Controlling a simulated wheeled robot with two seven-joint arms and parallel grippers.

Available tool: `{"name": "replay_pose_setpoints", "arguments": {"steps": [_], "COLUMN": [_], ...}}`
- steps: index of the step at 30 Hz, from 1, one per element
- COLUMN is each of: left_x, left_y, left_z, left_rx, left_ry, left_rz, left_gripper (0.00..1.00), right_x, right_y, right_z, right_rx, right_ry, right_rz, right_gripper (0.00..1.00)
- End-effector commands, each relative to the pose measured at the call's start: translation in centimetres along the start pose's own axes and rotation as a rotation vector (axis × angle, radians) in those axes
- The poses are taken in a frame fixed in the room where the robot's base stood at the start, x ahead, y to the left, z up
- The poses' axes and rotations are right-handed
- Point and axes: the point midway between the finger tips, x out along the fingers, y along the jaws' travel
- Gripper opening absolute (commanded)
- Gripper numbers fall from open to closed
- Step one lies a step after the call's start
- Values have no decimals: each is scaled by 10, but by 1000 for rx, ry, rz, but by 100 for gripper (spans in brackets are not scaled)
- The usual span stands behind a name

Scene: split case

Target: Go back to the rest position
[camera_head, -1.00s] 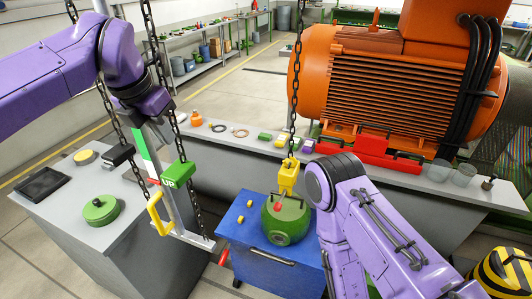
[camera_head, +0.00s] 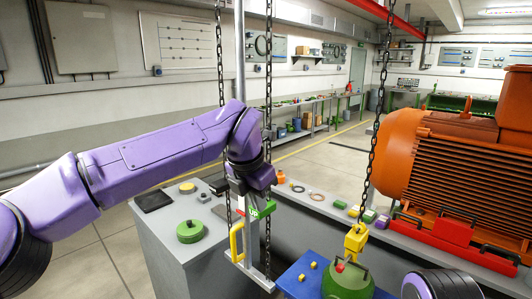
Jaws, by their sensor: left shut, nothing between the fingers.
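My left arm comes in from the left, and its dark gripper (camera_head: 247,198) points down at the chain hoist's control frame. The gripper is shut with nothing seen in it. It overlaps the frame's green UP block (camera_head: 262,210) in the view, and I cannot tell whether they touch. The yellow handle (camera_head: 236,242) hangs just below and to the left. Of my right arm only a purple and black link shows at the bottom right; its gripper is out of view.
Hoist chains (camera_head: 372,115) hang near both arms. A yellow hook (camera_head: 355,238) is at the green casing (camera_head: 347,282) on a blue stand (camera_head: 300,287). A large orange motor (camera_head: 455,165) stands right. A grey cabinet (camera_head: 165,235) carries a green round part (camera_head: 190,231).

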Motion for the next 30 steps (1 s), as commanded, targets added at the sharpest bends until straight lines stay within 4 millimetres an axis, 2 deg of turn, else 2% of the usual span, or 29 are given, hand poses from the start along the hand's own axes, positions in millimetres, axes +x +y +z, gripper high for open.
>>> {"name": "replay_pose_setpoints", "arguments": {"steps": [5, 8, 14, 17, 20, 21, 23, 24, 26, 27, 29, 30], "left_x": [23, 48, 119, 165, 224, 250, 289, 313, 344, 362, 384, 397], "left_y": [17, 27, 45, 51, 50, 47, 40, 34, 23, 15, 2, -9], "left_z": [-8, -17, -50, -78, -120, -144, -184, -211, -256, -287, -335, -368], "left_rx": [62, 129, 334, 482, 689, 788, 946, 1047, 1192, 1283, 1411, 1490], "left_ry": [6, 27, 99, 147, 205, 231, 264, 283, 308, 321, 340, 350], "left_rz": [170, 291, 522, 620, 694, 710, 713, 701, 664, 628, 560, 504], "left_gripper": [0, 0, 0, 0, 0, 0, 0, 0, 0, 0, 0, 0], "right_x": [0, 2, 10, 17, 27, 32, 40, 44, 51, 56, 63, 68], "right_y": [0, 0, -1, -2, -2, -3, -4, -4, -5, -5, -6, -6], "right_z": [0, 0, 4, 7, 11, 13, 16, 18, 21, 23, 26, 28], "right_rx": [0, 0, 0, 0, 0, 0, 0, 0, 0, 0, 0, 0], "right_ry": [1, 1, 0, 0, 0, 0, 0, 0, 0, 0, 0, 0], "right_rz": [0, 0, 0, 0, 0, 0, 0, 0, 0, 0, 0, 0], "right_gripper": [43, 43, 43, 43, 43, 43, 43, 43, 43, 43, 43, 43]}}
